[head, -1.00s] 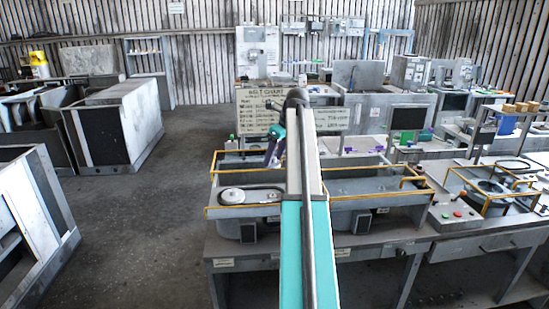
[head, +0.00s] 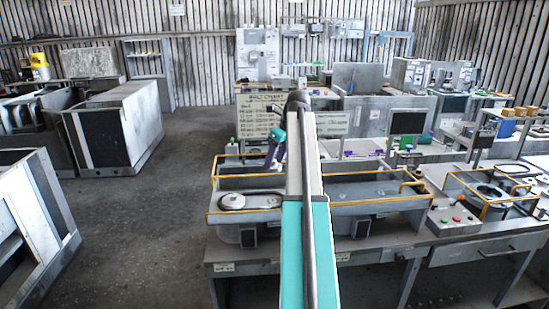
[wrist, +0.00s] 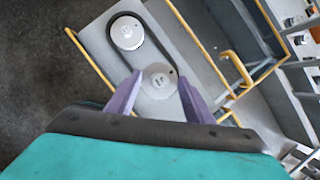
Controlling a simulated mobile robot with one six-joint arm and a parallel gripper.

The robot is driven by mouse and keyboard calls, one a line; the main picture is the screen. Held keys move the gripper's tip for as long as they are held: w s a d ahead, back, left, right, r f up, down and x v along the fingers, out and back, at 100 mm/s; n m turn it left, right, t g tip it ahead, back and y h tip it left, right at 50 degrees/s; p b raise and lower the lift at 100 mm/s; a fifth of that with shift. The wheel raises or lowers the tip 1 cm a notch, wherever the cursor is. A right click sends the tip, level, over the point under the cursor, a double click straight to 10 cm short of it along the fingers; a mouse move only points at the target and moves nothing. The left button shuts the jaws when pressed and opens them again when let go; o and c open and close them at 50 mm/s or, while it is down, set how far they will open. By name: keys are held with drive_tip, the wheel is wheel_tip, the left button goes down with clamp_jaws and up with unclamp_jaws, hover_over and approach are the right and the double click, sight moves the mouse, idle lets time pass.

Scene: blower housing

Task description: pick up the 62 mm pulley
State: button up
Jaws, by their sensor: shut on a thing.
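My gripper (wrist: 159,76) has purple fingers, one on each side of a light grey round pulley (wrist: 159,83) with a dark mark and a small hole. It is shut on this pulley; the size marking is too small to read. Another grey disc pulley (wrist: 127,32) sits ahead on the housing, with a black belt (wrist: 154,38) around it. In the head view that pulley (head: 232,201) lies at the left end of the housing (head: 270,217). My gripper (head: 272,157) shows at the housing's back edge, left of my arm; the held pulley cannot be made out there.
Yellow rails (head: 375,201) run around the housing. A belt chart board (head: 270,116) stands behind it. A second yellow-railed unit (head: 490,190) and a button panel (head: 450,219) are at right. Open floor (head: 130,230) lies at left.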

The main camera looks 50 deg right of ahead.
drive_tip(key=s+a+r+p, duration=0.1)
drive_tip(key=s+a+p, duration=0.3)
drive_tip(key=s, duration=0.1)
drive_tip(key=shift+s+a+r, duration=0.35)
drive_tip(key=shift+a, duration=0.05)
idle(0.4)
drive_tip(key=shift+f, duration=0.1)
